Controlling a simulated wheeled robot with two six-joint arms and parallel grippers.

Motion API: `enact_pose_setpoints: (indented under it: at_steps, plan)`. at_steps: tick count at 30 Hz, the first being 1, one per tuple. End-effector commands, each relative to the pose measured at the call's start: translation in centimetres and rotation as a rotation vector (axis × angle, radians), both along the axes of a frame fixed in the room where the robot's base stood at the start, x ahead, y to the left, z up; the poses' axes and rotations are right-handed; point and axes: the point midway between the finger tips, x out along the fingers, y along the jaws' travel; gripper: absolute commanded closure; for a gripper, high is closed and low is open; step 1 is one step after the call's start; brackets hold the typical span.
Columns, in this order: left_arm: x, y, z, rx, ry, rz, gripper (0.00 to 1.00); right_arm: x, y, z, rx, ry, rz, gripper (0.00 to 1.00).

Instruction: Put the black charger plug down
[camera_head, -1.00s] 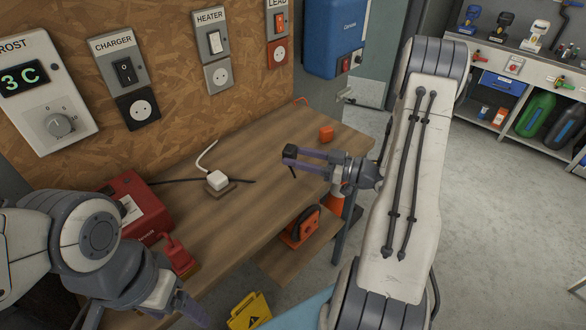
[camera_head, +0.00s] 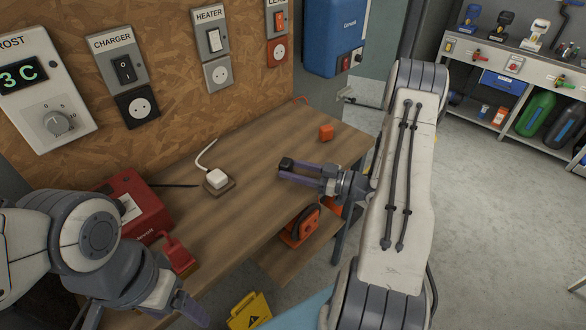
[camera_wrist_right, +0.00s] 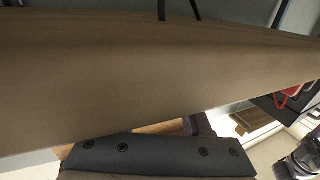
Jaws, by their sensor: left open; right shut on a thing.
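The black charger plug (camera_head: 286,164) is at the fingertips of my right gripper (camera_head: 288,170), which is shut on it. In the head view they appear over the right part of the wooden bench (camera_head: 240,215); whether the plug touches the bench I cannot tell. The black charger socket (camera_head: 139,107) on the wall panel is empty. My left gripper (camera_head: 188,308) is open at the lower left, partly cut off from clear view. In the right wrist view a broad brown surface fills the middle, and the plug cannot be made out.
A white plug (camera_head: 216,178) sits on a small block on the bench. An orange block (camera_head: 326,132) stands behind my right gripper. A red box (camera_head: 135,208) and red plug (camera_head: 178,255) are at the left. An orange reel (camera_head: 300,227) sits on the lower shelf. Bench around the black plug looks clear.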

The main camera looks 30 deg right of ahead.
Motion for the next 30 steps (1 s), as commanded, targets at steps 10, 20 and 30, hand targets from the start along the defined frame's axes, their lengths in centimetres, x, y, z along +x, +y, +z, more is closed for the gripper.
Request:
enact_pose_setpoints:
  at_steps: [10,20,30]
  plan:
    - [0.0,0.0,-0.3,0.000,0.000,0.000,0.21,0.0,0.0,-0.5,0.000,0.000,0.000,0.21]
    - [0.0,0.0,-0.2,0.000,0.000,0.000,0.21,0.0,0.0,-0.3,-0.001,-0.001,0.000,0.21]
    - [0.0,0.0,-0.2,0.000,0.000,0.000,0.21,-3.2,-3.1,0.6,-0.002,-0.001,-0.009,0.21]
